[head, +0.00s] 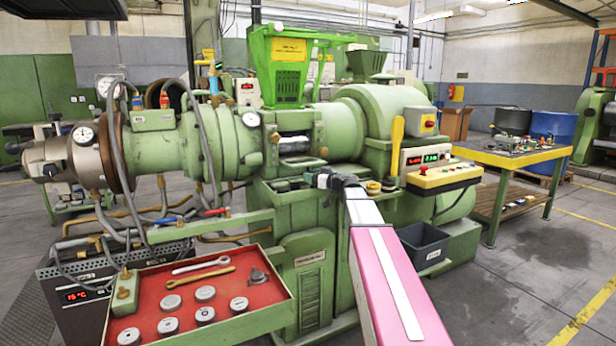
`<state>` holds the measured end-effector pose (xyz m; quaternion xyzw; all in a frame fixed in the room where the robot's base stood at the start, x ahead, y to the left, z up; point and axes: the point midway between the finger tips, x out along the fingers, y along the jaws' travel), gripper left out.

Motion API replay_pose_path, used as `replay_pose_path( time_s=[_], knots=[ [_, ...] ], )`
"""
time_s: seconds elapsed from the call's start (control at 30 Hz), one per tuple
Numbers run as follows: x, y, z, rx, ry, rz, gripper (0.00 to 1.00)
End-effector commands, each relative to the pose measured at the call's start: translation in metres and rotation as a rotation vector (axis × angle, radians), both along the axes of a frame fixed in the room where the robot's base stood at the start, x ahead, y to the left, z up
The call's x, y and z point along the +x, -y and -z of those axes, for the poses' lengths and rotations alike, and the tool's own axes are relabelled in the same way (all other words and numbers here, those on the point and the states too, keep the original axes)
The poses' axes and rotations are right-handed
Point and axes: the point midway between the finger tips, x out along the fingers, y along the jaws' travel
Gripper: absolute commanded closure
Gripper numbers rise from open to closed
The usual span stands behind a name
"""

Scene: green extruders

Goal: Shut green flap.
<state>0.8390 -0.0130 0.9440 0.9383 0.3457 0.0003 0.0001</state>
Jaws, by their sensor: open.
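The green extruder (225,150) spans the middle of the head view. Its barrel has a rectangular opening (294,143) below the green hopper, with a pale metal part inside. A green piece that looks like the lowered flap (288,184) lies just below this opening; its exact edges are hard to make out. My gripper (324,182) is small and dark at the end of my pink and white arm. It is open, right of this green piece and below the opening. I cannot tell whether it touches the piece.
A red tray (255,311) with wrenches and round metal parts stands at front left. A control box (445,177) and yellow lever (397,145) are right of my gripper. A dark bin (424,246) stands below them. Hoses hang at the left.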

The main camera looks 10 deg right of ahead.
Motion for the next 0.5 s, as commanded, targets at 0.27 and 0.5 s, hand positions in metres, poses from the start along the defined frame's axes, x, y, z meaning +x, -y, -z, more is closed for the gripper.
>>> replay_pose_path(
  time_s=[0.27, 0.5],
  knots=[
    [0.020, -0.017, 0.000, -0.001, -0.001, -0.001, 0.42],
    [0.021, -0.018, 0.000, -0.001, -0.001, 0.000, 0.42]
  ],
)
